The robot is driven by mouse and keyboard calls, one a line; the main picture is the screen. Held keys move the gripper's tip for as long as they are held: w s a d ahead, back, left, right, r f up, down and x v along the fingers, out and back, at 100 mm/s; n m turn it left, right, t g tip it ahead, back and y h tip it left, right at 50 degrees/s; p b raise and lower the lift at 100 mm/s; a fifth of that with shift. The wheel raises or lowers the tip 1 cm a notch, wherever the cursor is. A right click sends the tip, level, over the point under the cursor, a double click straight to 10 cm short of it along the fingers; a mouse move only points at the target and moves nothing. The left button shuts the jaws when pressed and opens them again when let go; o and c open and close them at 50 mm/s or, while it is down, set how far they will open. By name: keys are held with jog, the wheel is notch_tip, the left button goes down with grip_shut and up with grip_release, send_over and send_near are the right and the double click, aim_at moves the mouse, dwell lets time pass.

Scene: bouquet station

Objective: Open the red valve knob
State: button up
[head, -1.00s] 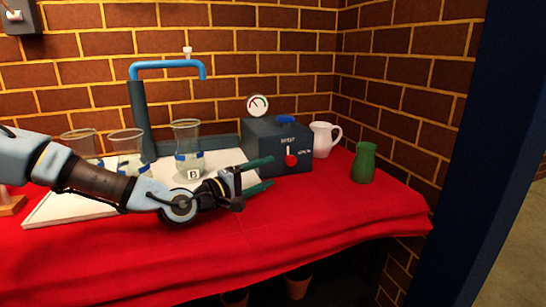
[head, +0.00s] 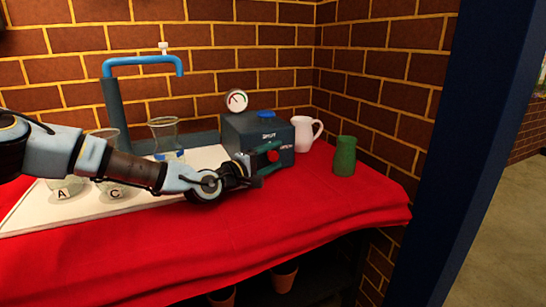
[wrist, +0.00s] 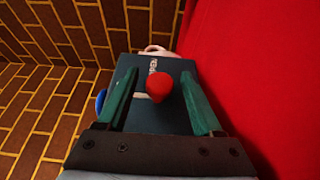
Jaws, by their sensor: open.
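The red valve knob (wrist: 158,86) is on the front of a dark blue-grey box (head: 231,134) at the back of the table. In the wrist view the knob lies between the two green fingers of my gripper (wrist: 160,88), with a gap on each side. My gripper (head: 268,158) is open in front of the box in the head view, and the knob (head: 273,156) shows between its fingers. A pale pointer mark (wrist: 140,95) shows beside the knob. The lettering on the box is too small to read surely.
A gauge (head: 237,100) and a blue knob (head: 266,114) are on top. Glass vessels stand on a white tray (head: 110,207) at left, near a blue pipe (head: 140,60). The front red cloth (head: 250,230) is clear.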

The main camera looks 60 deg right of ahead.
jog(key=shift+c, duration=0.4)
grip_shut()
